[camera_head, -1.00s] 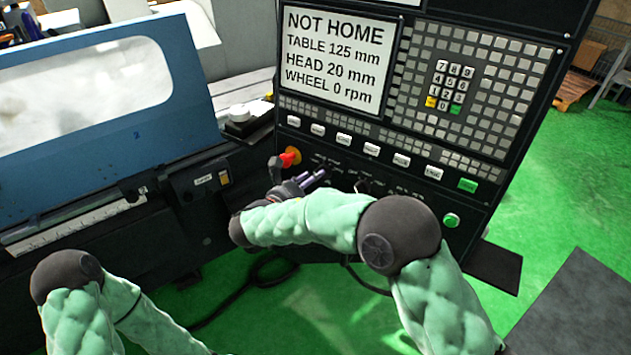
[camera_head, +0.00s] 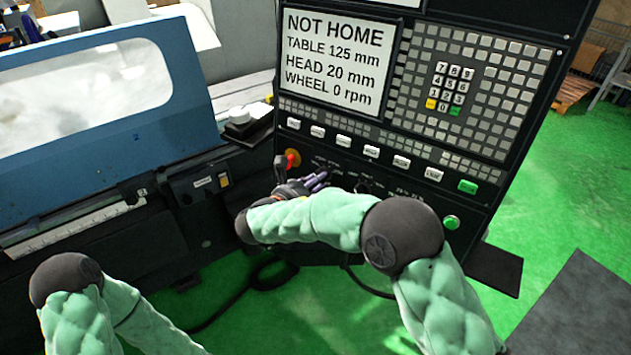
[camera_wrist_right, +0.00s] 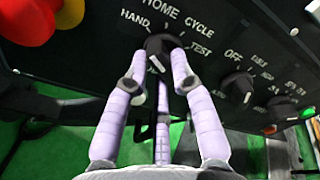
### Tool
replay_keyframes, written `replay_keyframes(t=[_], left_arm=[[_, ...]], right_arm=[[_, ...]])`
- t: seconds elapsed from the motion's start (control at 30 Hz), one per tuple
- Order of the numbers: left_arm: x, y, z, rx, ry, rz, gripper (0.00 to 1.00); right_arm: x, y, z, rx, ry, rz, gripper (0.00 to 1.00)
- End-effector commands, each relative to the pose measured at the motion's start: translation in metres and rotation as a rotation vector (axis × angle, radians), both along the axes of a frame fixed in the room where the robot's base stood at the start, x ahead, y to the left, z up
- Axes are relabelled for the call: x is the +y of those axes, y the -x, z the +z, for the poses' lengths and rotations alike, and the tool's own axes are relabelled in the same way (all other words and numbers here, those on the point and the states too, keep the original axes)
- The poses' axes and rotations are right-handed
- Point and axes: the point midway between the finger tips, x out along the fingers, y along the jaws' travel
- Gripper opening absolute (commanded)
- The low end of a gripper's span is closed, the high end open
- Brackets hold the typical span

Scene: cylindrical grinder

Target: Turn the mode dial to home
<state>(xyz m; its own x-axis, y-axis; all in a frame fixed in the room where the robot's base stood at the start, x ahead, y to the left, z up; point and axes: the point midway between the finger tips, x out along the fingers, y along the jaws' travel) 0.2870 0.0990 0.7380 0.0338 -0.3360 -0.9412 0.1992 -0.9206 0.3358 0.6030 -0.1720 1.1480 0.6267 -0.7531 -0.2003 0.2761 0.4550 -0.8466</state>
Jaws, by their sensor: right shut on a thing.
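The mode dial (camera_wrist_right: 162,44) is a black knob in the right wrist view, with the labels HAND, HOME, CYCLE and TEST around it. A white mark shows on its lower edge; I cannot tell for sure which label it is set to. My right gripper (camera_wrist_right: 159,64) has its pale purple fingers shut on the dial, one on each side and a third below. In the head view my right gripper (camera_head: 315,182) is at the lower panel, and its fingers hide the dial. The screen (camera_head: 337,60) reads NOT HOME. My left gripper is out of view.
A red and yellow emergency button (camera_head: 292,158) sits just left of my right gripper. Another black knob (camera_wrist_right: 237,87) with an OFF label is close on the right. A row of white buttons (camera_head: 343,141) and a green button (camera_head: 451,222) are on the same panel.

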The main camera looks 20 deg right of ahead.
Motion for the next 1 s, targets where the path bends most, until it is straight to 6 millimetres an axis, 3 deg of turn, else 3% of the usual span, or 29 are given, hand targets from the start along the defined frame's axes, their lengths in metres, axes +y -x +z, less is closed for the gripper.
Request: replay_keyframes(t=[1.0], left_arm=[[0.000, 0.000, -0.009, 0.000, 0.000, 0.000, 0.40]], right_arm=[[0.001, -0.002, 0.001, -0.453, -0.413, -0.110, 0.00]])
